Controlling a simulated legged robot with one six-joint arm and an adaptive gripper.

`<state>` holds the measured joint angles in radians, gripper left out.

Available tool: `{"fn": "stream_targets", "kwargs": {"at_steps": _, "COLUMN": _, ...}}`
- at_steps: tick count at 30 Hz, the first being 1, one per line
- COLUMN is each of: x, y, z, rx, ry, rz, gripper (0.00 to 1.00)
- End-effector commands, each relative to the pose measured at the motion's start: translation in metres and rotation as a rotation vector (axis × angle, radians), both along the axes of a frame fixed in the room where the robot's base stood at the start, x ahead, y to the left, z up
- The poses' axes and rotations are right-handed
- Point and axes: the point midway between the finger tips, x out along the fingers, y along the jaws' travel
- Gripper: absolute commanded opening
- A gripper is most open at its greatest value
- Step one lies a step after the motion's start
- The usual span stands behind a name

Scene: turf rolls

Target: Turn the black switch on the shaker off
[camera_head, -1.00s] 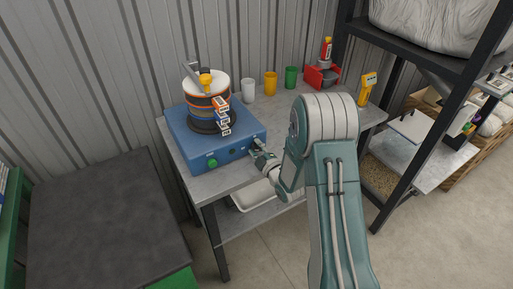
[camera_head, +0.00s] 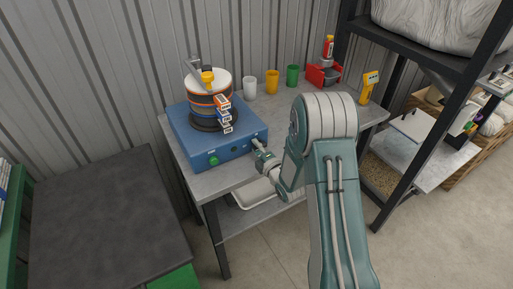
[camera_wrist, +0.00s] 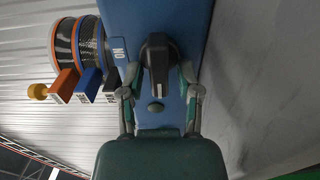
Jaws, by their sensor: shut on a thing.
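The shaker is a blue box (camera_head: 182,141) on a grey workbench, with a round sieve stack (camera_head: 207,101) on top. A green knob (camera_head: 214,161) is on its front. The black switch (camera_wrist: 157,52) shows in the wrist view on the blue panel, its handle pointing along the picture's vertical. My gripper (camera_wrist: 161,70) has one finger on each side of the switch and is shut on it. In the head view my gripper (camera_head: 258,149) is at the right end of the shaker's front, and the switch is hidden there.
White (camera_head: 249,87), yellow (camera_head: 272,82) and green (camera_head: 292,75) cups stand along the bench's back. A red holder (camera_head: 324,74) and a yellow handheld device (camera_head: 369,88) are further right. A black rack (camera_head: 462,90) stands at the right. A dark-topped cabinet (camera_head: 105,215) is at the left.

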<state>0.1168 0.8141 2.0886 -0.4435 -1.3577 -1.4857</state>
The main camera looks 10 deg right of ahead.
Motion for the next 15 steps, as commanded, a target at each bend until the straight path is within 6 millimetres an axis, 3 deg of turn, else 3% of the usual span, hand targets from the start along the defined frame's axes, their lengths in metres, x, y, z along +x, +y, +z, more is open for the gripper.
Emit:
{"fn": "stream_targets", "kwargs": {"at_steps": 9, "x": -0.0021, "y": -0.0004, "z": -0.0058, "rx": -0.001, "ry": 0.016, "rz": -0.001, "gripper": 0.0}}
{"fn": "stream_targets", "kwargs": {"at_steps": 10, "x": -0.0021, "y": -0.0004, "z": -0.0059, "rx": -0.001, "ry": 0.016, "rz": -0.001, "gripper": 0.53}}
{"fn": "stream_targets", "kwargs": {"at_steps": 15, "x": -0.0018, "y": -0.0007, "z": -0.0049, "rx": -0.001, "ry": 0.015, "rz": -0.002, "gripper": 0.54}}
